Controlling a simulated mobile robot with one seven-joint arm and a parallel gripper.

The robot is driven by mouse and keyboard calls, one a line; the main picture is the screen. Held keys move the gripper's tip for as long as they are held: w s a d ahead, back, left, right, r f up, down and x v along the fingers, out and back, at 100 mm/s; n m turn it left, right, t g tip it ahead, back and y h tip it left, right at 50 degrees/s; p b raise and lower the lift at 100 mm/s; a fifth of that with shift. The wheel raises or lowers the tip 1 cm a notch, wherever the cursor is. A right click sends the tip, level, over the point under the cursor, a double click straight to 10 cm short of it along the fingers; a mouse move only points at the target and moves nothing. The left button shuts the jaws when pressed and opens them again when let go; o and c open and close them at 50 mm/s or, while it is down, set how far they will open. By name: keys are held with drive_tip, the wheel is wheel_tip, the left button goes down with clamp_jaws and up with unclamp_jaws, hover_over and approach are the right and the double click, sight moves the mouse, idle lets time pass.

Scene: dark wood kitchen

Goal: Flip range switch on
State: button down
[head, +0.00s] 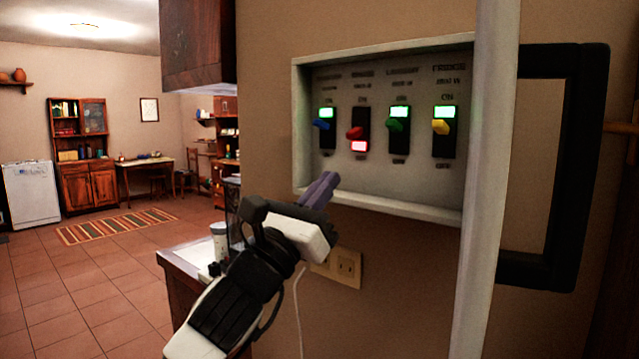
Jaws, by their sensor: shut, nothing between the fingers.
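A pale switch panel (400,190) is set in a raised frame on the wall. The second switch from the left has a red lever (354,132), and its label above looks like "RANGE". Its lower light (359,146) glows red, at the OFF end. The other switches, with a blue lever (321,124), a green lever (396,125) and a yellow lever (440,127), show green lights at the top. My gripper (320,188) has purple fingers, shut and empty. In the picture it is below and left of the red lever, by the panel's lower left corner, apart from the lever.
A pale upright edge (489,180) stands right of the panel, with a dark frame (565,170) beyond it. A wall outlet (343,266) is below the panel. A dark cabinet (195,45) hangs at upper left, and a counter (180,265) is behind my arm. Open floor lies at left.

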sight(355, 134)
drive_tip(key=p+x, duration=0.2)
drive_tip(key=x, duration=0.3)
drive_tip(key=shift+w+d+r, duration=0.15)
drive_tip(key=shift+r, duration=0.15)
drive_tip(key=shift+w+d+r+p, duration=0.2)
drive_tip(key=shift+w+d+p, duration=0.1)
drive_tip(key=shift+w+p, duration=0.1)
drive_tip(key=shift+d+r, duration=0.1)
drive_tip(key=shift+s, duration=0.1)
